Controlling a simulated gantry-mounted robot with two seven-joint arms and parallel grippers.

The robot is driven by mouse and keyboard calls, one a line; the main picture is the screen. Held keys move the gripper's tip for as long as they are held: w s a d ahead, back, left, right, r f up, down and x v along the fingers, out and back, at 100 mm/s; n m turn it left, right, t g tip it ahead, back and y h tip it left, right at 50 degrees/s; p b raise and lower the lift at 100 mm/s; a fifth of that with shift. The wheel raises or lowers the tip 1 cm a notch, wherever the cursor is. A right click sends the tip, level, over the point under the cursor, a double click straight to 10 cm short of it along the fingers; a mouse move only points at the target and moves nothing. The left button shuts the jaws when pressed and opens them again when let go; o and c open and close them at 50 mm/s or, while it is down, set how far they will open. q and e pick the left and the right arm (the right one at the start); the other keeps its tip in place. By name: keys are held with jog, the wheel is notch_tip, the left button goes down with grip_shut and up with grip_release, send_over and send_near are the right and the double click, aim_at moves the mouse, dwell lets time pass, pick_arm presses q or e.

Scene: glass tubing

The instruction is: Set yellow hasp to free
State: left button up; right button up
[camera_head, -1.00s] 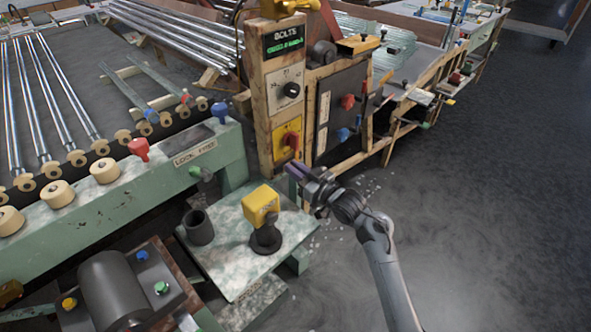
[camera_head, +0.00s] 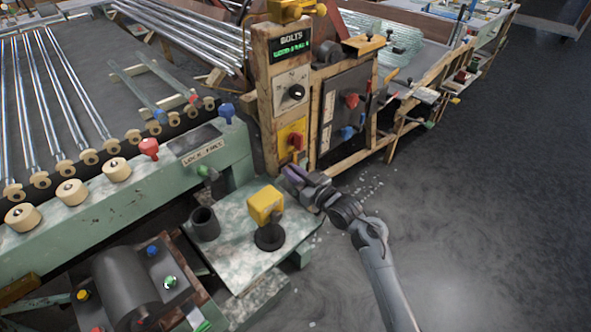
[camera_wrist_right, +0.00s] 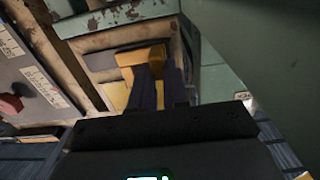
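A yellow bar (camera_wrist_right: 145,56), which may be the hasp, is at the fingertips of my right gripper (camera_wrist_right: 160,72) in the right wrist view. Part of it shows in the narrow space between the fingers; I cannot tell if they grip it. A yellow plate (camera_wrist_right: 115,95) lies beside the fingers. In the head view my right gripper (camera_head: 287,174) is at the foot of the worn post, just below a yellow plate (camera_head: 283,135) with a red switch (camera_head: 296,142). The bar cannot be made out there. My left gripper is not in view.
A yellow block (camera_head: 265,203) on a black round base and a dark cup (camera_head: 205,224) stand on the speckled shelf (camera_head: 235,265) by the gripper. The green beam (camera_head: 215,168) is to the left. A panel with a red knob (camera_head: 352,101) is right of the post. Open floor lies right.

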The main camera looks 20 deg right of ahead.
jog(key=o, duration=0.4)
jog(key=shift+s+a, duration=0.1)
jog(key=shift+a, duration=0.2)
jog(key=shift+o, duration=0.2)
jog(key=shift+d, duration=0.1)
jog(key=p+v, duration=0.4)
jog(key=v, duration=0.6)
jog(key=shift+s+p, duration=0.35)
jog(key=shift+d, duration=0.15)
